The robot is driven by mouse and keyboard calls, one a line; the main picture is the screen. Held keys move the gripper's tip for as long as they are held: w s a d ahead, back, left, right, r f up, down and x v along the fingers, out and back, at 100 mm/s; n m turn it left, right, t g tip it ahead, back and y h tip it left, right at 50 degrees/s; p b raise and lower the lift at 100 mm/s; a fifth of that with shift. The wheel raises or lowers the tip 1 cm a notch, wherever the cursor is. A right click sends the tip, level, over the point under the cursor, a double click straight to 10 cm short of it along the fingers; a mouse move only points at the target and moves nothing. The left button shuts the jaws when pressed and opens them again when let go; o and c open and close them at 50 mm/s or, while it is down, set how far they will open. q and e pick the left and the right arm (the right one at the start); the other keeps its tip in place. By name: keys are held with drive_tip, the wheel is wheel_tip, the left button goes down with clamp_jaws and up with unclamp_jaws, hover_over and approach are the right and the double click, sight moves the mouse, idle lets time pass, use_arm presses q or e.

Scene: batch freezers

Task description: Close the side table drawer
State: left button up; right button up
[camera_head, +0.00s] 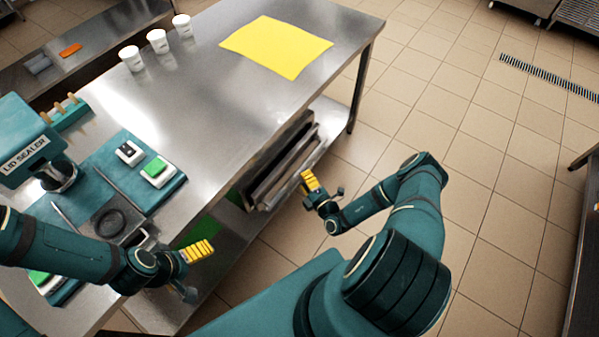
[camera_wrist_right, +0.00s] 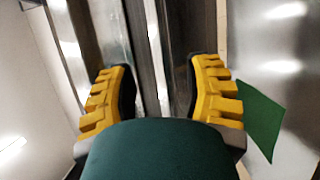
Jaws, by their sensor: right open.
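The side table drawer (camera_head: 291,166) is a metal drawer under the steel tabletop. It stands out past the table's right side, so it is open by some amount. My right gripper (camera_head: 311,182) is beside the drawer's outer front. In the right wrist view its two yellow fingers (camera_wrist_right: 163,92) are spread apart, with metal edges of the drawer (camera_wrist_right: 145,50) running up the picture beyond and between them. I cannot tell whether they touch. My left gripper (camera_head: 198,251) hangs near the table's front edge, away from the drawer, and its opening is unclear.
The steel table (camera_head: 215,110) bears a yellow sheet (camera_head: 277,46), several white cups (camera_head: 157,41), a lid sealer (camera_head: 30,145) and a teal mat (camera_head: 125,172). A lower shelf (camera_head: 335,122) lies under it. Tiled floor (camera_head: 470,150) to the right is clear.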

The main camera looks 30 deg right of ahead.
sight(300, 170)
drive_tip(key=shift+w, duration=1.95)
clamp_jaws()
